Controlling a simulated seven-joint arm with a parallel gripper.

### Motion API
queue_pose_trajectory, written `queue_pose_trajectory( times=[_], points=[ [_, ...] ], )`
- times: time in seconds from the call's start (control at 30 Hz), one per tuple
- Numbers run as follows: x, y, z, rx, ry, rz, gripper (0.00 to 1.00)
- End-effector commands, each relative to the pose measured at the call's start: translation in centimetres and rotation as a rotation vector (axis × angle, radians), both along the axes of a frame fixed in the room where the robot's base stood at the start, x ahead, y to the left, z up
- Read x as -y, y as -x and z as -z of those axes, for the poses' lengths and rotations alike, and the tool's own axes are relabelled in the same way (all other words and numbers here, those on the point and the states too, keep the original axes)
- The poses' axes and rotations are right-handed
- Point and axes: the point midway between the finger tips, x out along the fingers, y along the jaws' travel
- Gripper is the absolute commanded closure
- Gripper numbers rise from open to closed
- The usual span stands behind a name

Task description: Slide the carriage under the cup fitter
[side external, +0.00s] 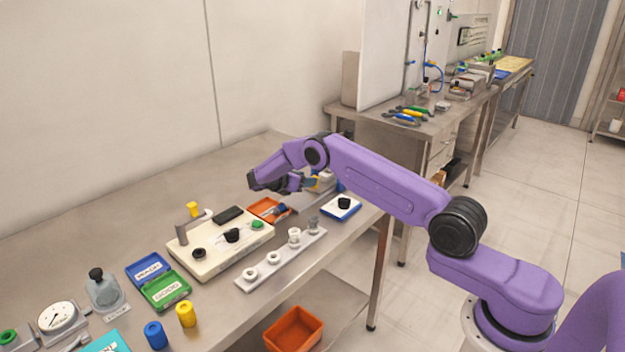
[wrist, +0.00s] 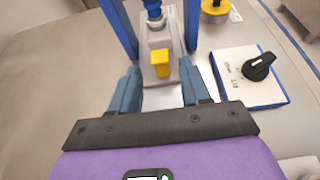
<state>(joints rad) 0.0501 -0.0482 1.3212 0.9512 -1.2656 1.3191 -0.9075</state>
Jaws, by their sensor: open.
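My gripper (wrist: 163,82) points down with its jaws open. In the wrist view, a yellow upright tab (wrist: 160,66) stands between and slightly beyond the fingertips, with a gap on each side. The tab is on a pale carriage (wrist: 157,38) that lies between two blue posts (wrist: 120,27), which look like the cup fitter's frame. A blue ribbed piece (wrist: 153,14) shows at the carriage's far end; its top is cut off. In the side view, my gripper (side external: 292,184) is over the far right of the bench and hides most of the fitter.
A white box with blue edging and a black knob (wrist: 258,67) stands right of the posts. A yellow knob (wrist: 214,8) is beyond. In the side view, a cream panel (side external: 215,255), an orange tray (side external: 268,211) and a strip of white fittings (side external: 272,258) lie left.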

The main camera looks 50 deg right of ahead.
Motion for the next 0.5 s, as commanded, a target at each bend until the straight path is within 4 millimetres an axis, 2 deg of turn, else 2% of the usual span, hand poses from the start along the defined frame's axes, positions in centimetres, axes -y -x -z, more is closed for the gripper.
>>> queue_pose_trajectory(
  times=[0.03,0.3,0.5],
  points=[
    [-1.2,-0.1,-0.5,0.0,0.001,-0.003,0.53],
    [-6.4,-0.1,-2.6,0.0,0.0,-0.003,0.53],
    [-9.1,0.0,-3.8,0.0,0.001,-0.001,0.53]
  ],
)
